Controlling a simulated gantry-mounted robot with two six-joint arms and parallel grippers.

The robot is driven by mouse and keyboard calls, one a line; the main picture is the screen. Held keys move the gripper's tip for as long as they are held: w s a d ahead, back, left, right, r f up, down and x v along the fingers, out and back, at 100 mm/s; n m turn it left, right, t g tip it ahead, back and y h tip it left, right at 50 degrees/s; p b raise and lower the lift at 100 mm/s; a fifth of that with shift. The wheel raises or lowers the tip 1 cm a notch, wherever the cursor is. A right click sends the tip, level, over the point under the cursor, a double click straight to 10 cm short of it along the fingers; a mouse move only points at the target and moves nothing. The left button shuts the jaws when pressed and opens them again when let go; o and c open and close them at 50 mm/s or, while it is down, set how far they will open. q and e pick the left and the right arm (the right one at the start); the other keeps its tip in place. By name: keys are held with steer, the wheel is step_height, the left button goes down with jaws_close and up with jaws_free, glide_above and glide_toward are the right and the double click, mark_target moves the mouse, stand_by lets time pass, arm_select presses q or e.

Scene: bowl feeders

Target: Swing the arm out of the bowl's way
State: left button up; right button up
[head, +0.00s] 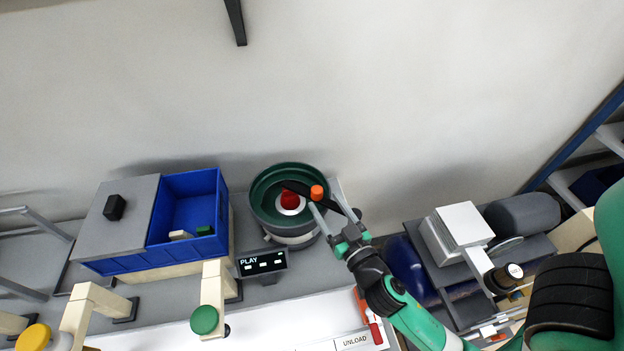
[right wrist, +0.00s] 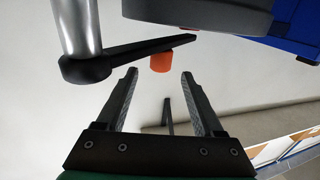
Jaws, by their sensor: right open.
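The bowl (head: 262,196) is a dark green round feeder bowl with a red and white centre, on the bench in the head view. A black swing arm (head: 298,187) reaches over it, with an orange knob (head: 317,192) near the bowl's right side. In the right wrist view the black arm (right wrist: 120,56) runs from a silver post (right wrist: 78,25), and the orange knob (right wrist: 161,62) hangs under it. My right gripper (head: 326,204) is open beside the knob. In the right wrist view its fingertips (right wrist: 158,74) stand either side of the knob, without visible contact. My left gripper is out of view.
A blue bin (head: 190,205) with small blocks stands left of the bowl. A PLAY display (head: 262,263) and a green button (head: 204,319) stand in front. Grey machinery (head: 450,255) is to the right.

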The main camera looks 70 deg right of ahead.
mark_target(314, 186)
steer(key=p+x, duration=0.1)
steer(key=x, duration=0.6)
steer(key=shift+w+d+r+p, duration=0.1)
steer(key=shift+w+r+p, duration=0.05)
steer(key=shift+p, duration=0.15)
steer(key=shift+w+d, duration=0.4)
steer(key=shift+w, duration=0.1)
steer(key=shift+c, duration=0.2)
jaws_close()
stand_by(0.3)
